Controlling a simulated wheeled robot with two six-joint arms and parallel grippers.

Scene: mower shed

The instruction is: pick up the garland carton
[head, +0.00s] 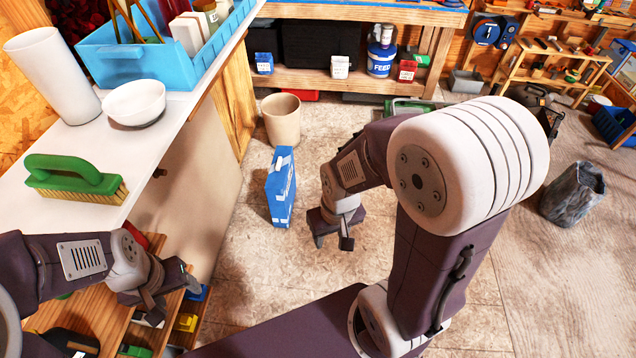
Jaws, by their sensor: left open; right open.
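A tall blue carton (281,190) with white markings stands upright on the floor, left of the picture's middle. It is the likely garland carton, but its label is too small to read. My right gripper (332,240) is open and empty, pointing down to the right of the carton and apart from it. My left gripper (172,288) is at the lower left, by the shelves under the white counter, well away from the carton. It is open, and I see nothing held in it.
A beige bin (282,120) stands behind the carton. The white counter (170,125) at left carries a green brush (75,180), a white bowl (134,103) and a blue crate (150,66). A workbench (345,12) runs along the back.

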